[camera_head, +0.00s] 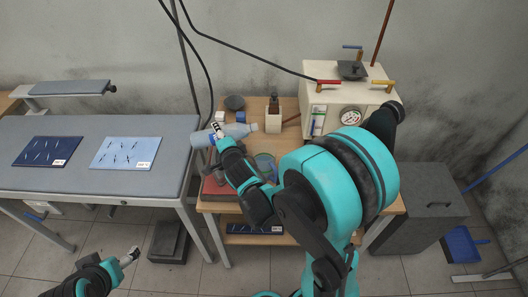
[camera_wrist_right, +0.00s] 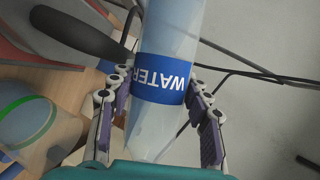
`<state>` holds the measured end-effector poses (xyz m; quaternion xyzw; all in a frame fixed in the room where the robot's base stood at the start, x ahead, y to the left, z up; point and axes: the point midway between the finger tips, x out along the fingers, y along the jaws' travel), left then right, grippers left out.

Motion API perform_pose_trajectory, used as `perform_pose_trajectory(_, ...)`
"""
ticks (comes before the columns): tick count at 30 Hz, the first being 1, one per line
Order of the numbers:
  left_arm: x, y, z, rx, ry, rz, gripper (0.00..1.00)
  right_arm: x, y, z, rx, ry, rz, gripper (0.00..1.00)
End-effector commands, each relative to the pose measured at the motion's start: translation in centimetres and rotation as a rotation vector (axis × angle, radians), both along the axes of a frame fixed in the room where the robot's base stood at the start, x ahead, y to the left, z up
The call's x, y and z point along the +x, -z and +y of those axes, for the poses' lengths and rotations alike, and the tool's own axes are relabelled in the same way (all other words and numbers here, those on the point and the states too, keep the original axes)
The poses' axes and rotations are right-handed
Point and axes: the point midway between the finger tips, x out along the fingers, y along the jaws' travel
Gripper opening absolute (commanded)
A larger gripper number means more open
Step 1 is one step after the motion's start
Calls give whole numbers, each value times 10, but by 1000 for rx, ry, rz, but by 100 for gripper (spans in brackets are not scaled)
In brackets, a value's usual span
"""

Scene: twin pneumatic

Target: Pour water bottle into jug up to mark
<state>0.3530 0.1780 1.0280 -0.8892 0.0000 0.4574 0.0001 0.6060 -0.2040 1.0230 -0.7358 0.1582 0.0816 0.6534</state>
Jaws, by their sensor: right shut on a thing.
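The clear water bottle (camera_head: 239,130) is nearly level in the head view, with its narrower end to the right. My right gripper (camera_head: 218,132) is shut on it, above the left part of the wooden table. In the right wrist view the bottle (camera_wrist_right: 167,77), with its blue WATER label, lies between the two fingers of the right gripper (camera_wrist_right: 160,84). A transparent jug (camera_head: 264,160) stands on the table, below and right of the bottle, partly hidden by my right arm. In the wrist view it has a green band (camera_wrist_right: 30,122). My left gripper (camera_head: 130,256) is low, away from the bottle; its opening is unclear.
The wooden table (camera_head: 290,108) carries a white block, a dark round object and a red book-like item (camera_head: 216,188). A grey padded bench (camera_head: 75,126) with two blue cards is at left.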

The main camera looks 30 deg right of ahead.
Motion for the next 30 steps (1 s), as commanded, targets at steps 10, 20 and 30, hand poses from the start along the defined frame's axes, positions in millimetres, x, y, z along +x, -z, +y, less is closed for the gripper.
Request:
perform_pose_trajectory(10, 0, 4, 0, 0, 0, 0, 72, -1, 2, -1, 18, 0, -10, 0)
perform_pose_trajectory(20, 0, 7, 0, 0, 0, 0, 72, -1, 3, -2, 36, -1, -19, 0)
perform_pose_trajectory(30, 0, 10, 0, 0, 0, 0, 72, -2, 5, -4, 54, 0, -28, 0)
